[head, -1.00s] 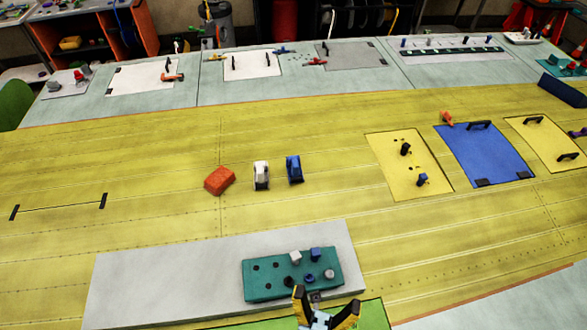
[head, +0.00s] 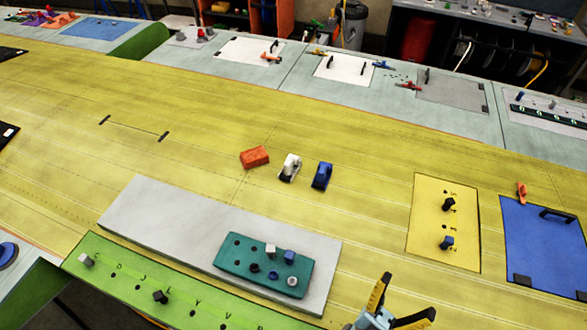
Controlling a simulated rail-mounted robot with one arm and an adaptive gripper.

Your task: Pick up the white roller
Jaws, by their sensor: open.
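The white roller (head: 290,167) stands on the yellow wing surface (head: 360,150) in the middle of the head view. It has a white body with a dark lower part. It sits between an orange-red block (head: 255,157) on its left and a similar blue roller (head: 322,175) on its right, with small gaps. My gripper (head: 405,298) is at the bottom edge, right of centre. Its two yellow-and-black fingers are spread wide with nothing between them. It is well apart from the white roller, nearer the camera and to the right. Nothing hides the roller.
A grey plate (head: 150,208) bears a teal peg block (head: 225,262) between the rollers and the front edge. A green strip (head: 130,275) with pegs lies in front. At right are a yellow panel (head: 428,215) with knobs and a blue panel (head: 540,245). The wing around the rollers is clear.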

